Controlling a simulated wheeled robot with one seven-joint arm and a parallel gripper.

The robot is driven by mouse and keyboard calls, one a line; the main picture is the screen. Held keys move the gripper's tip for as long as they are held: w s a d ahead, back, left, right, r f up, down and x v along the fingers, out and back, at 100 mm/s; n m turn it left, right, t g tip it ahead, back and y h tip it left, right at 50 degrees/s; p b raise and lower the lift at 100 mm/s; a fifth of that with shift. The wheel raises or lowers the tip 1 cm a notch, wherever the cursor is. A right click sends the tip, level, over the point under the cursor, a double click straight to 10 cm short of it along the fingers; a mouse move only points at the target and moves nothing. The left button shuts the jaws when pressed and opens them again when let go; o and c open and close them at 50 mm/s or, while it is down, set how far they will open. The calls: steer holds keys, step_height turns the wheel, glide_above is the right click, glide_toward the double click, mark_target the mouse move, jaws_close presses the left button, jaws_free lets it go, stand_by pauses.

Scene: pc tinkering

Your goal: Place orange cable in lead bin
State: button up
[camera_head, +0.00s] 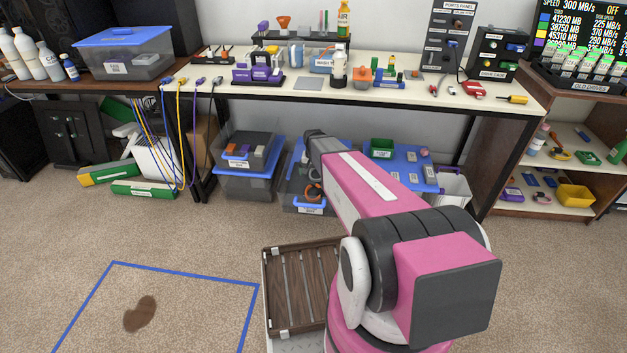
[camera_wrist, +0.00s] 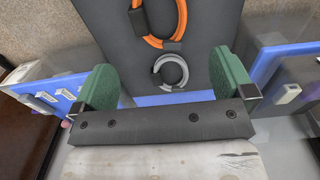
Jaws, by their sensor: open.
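My gripper (camera_wrist: 163,62) has two green fingers spread wide apart. The orange coil appears beyond and above the gap between them, and nothing is held. In the head view my arm hides the gripper. I cannot tell which container is the lead bin, as the labels are too small to read.
A grey coiled cable (camera_wrist: 157,66) lies just below the orange one. Blue-lidded tubs (camera_head: 248,178) and a white bin (camera_head: 455,187) stand under the workbench (camera_head: 215,92). A wooden slatted crate (camera_head: 300,262) is beside my base. The carpet (camera_head: 190,235) at left is mostly free.

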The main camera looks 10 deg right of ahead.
steer(key=s+r+n, duration=0.1)
steer(key=s+r, duration=0.5)
steer(key=s, duration=0.5)
steer(key=s+r+n, duration=0.2)
steer(key=s+r, duration=0.5)
steer(key=s, duration=0.3)
steer(key=shift+s+r+n, duration=0.3)
steer(key=shift+s, duration=0.1)
steer(key=shift+a, duration=0.1)
